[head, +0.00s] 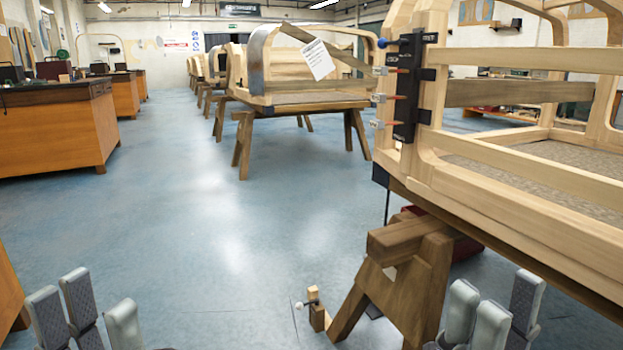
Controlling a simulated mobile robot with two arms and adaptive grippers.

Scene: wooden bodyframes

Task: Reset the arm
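My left gripper (88,305) shows at the bottom left, with grey padded fingers pointing up. Its fingertips stand apart with nothing between them, so it looks open. My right gripper (495,305) shows at the bottom right, in front of the nearest wooden bodyframe. Its fingers are also apart and empty. The palms and most of both arms are cut off by the bottom edge of the head view.
A wooden bodyframe (540,175) with a black clamp fixture (408,90) rests on a wooden trestle (405,270) at right. A small wooden block piece (318,315) is near the trestle's foot. Another bodyframe (300,80) stands behind. Workbenches (50,130) line the left; blue floor (210,220) is clear between.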

